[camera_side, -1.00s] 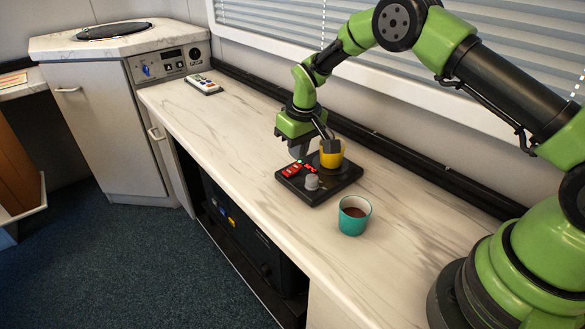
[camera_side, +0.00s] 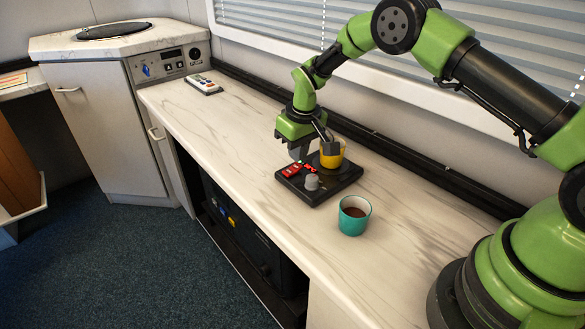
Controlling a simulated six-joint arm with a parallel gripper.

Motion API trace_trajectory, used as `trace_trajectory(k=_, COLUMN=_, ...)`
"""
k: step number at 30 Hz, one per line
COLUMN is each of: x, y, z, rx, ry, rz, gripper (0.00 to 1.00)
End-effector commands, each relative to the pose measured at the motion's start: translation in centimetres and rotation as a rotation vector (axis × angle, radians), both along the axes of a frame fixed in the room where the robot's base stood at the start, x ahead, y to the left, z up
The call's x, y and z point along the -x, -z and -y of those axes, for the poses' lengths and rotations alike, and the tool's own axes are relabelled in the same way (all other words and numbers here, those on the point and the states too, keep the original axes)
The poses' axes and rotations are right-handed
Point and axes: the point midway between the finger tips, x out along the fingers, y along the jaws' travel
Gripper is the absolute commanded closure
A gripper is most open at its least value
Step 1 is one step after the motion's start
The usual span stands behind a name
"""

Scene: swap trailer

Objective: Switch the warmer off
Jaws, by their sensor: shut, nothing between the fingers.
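The warmer is a flat black unit (camera_side: 335,186) on the counter. A red rocker switch (camera_side: 290,172) sits at its left corner, with a small red-lit patch (camera_side: 311,167) beside it. A grey knob (camera_side: 312,182) stands near its front edge. A yellow mug (camera_side: 332,158) stands on the warmer's back part, partly hidden by my gripper. My gripper (camera_side: 298,156) is shut and empty, pointing down just above and behind the red switch. I cannot tell whether its tips touch the warmer, nor which way the switch is tipped.
A teal mug with dark liquid (camera_side: 354,216) stands on the counter in front of the warmer, near the counter edge. A remote control (camera_side: 203,84) lies at the far left end. The marble-look counter (camera_side: 225,125) between is clear. A black rail (camera_side: 390,152) runs along the wall.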

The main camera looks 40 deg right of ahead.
Motion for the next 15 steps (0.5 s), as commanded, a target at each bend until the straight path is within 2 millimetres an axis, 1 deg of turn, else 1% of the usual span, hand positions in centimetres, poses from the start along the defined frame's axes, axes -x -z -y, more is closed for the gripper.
trace_trajectory(k=15, x=0.0, y=0.8, z=0.0, rx=0.0, ry=0.001, rz=0.0, gripper=1.0)
